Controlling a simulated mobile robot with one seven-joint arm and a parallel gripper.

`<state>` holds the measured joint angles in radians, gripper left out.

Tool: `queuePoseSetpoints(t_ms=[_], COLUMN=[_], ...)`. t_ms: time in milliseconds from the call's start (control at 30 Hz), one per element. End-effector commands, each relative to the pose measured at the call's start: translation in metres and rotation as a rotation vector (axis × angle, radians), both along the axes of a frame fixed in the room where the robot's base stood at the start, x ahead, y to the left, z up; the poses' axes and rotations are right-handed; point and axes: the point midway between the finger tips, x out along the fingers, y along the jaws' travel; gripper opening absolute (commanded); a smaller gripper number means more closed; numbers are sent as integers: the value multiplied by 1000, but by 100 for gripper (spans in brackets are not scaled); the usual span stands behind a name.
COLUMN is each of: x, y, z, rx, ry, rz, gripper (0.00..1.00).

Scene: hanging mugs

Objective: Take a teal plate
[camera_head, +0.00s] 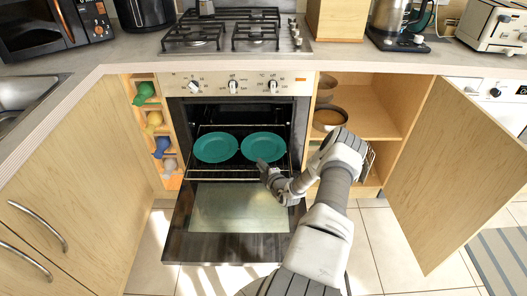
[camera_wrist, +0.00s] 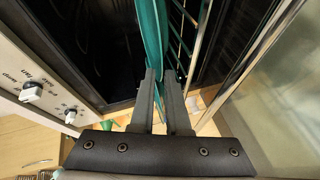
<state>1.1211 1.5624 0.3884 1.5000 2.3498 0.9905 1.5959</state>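Two teal plates lie side by side on the rack inside the open oven in the head view, the left plate (camera_head: 215,148) and the right plate (camera_head: 263,146). My gripper (camera_head: 265,167) is at the front edge of the right plate. In the wrist view, the rim of a teal plate (camera_wrist: 151,35) runs down between the tips of my gripper (camera_wrist: 161,76). The fingers stand close together with only a narrow gap, and appear shut on that rim. The right plate still looks flat on the rack.
The oven door (camera_head: 240,208) is folded down below my arm. An open cabinet door (camera_head: 455,170) stands to the right, beside shelves with pots (camera_head: 328,117). The oven's side walls and rack wires are close to my gripper.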

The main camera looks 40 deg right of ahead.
Motion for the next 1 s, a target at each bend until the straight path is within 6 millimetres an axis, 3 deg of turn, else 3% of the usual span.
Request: queuePoseSetpoints(t_ms=[200,400,500,1000], x=[20,20,20,20], y=[-5,-5,-5,-5], z=[-6,-5,-5,-5], rx=[-1,1,0,0], ry=[0,0,0,0], rz=[0,0,0,0], gripper=[14,14,0,0])
